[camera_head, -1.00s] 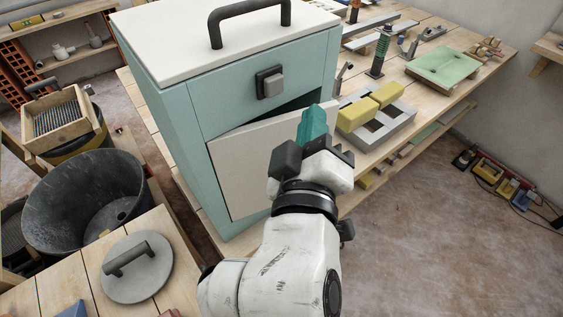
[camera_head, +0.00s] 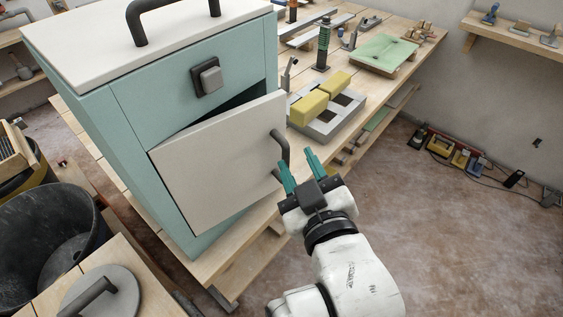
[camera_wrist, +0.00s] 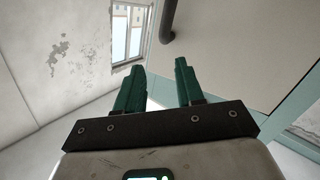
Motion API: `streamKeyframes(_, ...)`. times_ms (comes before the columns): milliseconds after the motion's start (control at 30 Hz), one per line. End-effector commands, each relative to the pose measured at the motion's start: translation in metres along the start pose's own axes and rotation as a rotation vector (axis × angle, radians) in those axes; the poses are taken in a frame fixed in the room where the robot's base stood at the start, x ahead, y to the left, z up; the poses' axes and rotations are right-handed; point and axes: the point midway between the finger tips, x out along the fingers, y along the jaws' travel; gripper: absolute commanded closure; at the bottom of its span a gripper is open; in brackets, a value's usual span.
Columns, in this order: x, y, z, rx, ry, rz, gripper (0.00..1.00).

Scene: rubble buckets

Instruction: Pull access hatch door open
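The access hatch door (camera_head: 215,175) is a pale panel on the front of a teal cabinet (camera_head: 150,110). It stands ajar, hinged at the left, with a dark gap above its top edge. A dark bar handle (camera_head: 282,146) sits near its right edge; it also shows in the wrist view (camera_wrist: 167,22), beside the door's pale face (camera_wrist: 245,40). My gripper (camera_head: 297,159) is just right of the handle's lower part, its teal fingers spread. In the wrist view the gripper (camera_wrist: 158,68) is open and empty, with the handle beyond the fingertips. The left finger partly covers the handle's lower end.
The cabinet stands on a wooden bench (camera_head: 250,240). Yellow blocks (camera_head: 310,107) on a grey block (camera_head: 328,122) lie right of the door. A black bucket (camera_head: 45,235) and a round lid (camera_head: 100,292) are at lower left.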

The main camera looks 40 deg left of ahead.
Motion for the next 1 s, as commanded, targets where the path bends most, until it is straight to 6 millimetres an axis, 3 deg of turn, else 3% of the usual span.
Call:
streamKeyframes(33,-0.004,0.001,0.021,0.07,0.007,-0.022,0.63)
streamKeyframes(200,-0.017,-0.002,0.048,0.267,0.059,-0.098,0.63)
streamKeyframes(467,-0.023,-0.004,0.054,0.382,0.104,-0.143,0.63)
streamKeyframes(667,0.001,-0.007,0.049,0.384,0.105,-0.147,0.63)
streamKeyframes(1000,0.059,-0.015,0.041,0.382,0.103,-0.146,0.63)
